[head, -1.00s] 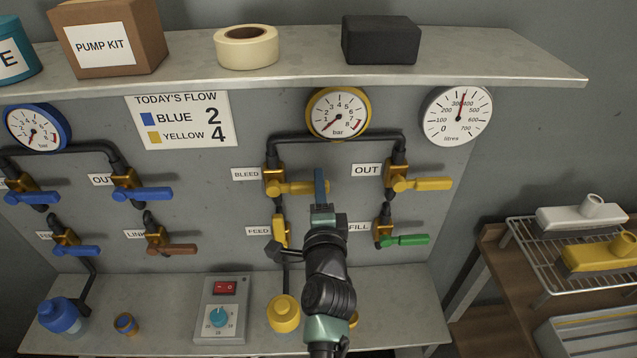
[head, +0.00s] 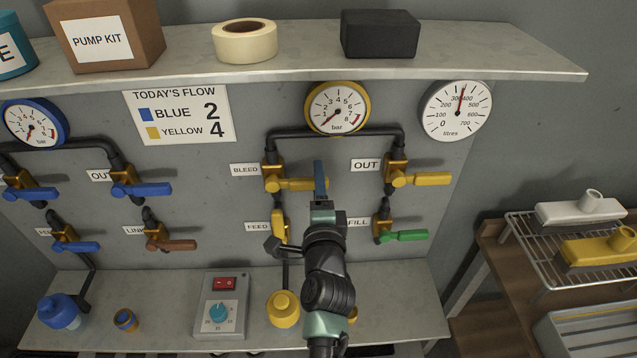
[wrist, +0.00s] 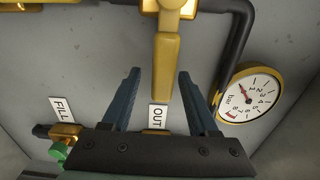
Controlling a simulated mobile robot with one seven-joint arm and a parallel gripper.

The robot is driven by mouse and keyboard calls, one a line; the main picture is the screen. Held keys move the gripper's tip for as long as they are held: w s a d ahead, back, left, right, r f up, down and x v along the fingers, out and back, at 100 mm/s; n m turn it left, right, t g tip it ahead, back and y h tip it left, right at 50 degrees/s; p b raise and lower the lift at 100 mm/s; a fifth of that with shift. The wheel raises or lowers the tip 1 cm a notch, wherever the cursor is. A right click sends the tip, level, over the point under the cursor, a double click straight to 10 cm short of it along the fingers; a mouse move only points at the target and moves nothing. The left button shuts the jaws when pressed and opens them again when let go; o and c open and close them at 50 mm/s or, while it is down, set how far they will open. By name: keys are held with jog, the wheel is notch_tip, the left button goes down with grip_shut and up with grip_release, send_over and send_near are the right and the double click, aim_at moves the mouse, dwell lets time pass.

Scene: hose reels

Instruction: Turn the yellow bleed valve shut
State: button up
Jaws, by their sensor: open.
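The yellow bleed valve (head: 273,178) is on the panel beside the BLEED label (head: 245,170). Its yellow lever (head: 298,184) points right, level, across the vertical pipe. In the head view my gripper (head: 320,167) is in front of the lever's right end and hides part of it. In the wrist view the bleed lever (wrist: 165,62) hangs from the top between the two blue fingers of my open gripper (wrist: 158,72), with a gap on each side. Whether the fingers reach the lever's depth is hard to tell.
The yellow OUT lever (head: 428,179) is to the right, the upright yellow FEED lever (head: 280,226) below, and the green FILL lever (head: 405,236) at lower right. The yellow gauge (head: 338,108) and pipe are above. A shelf (head: 480,68) overhangs the panel.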

jog(key=s+p, duration=0.3)
jog(key=s, duration=1)
dwell(0.4)
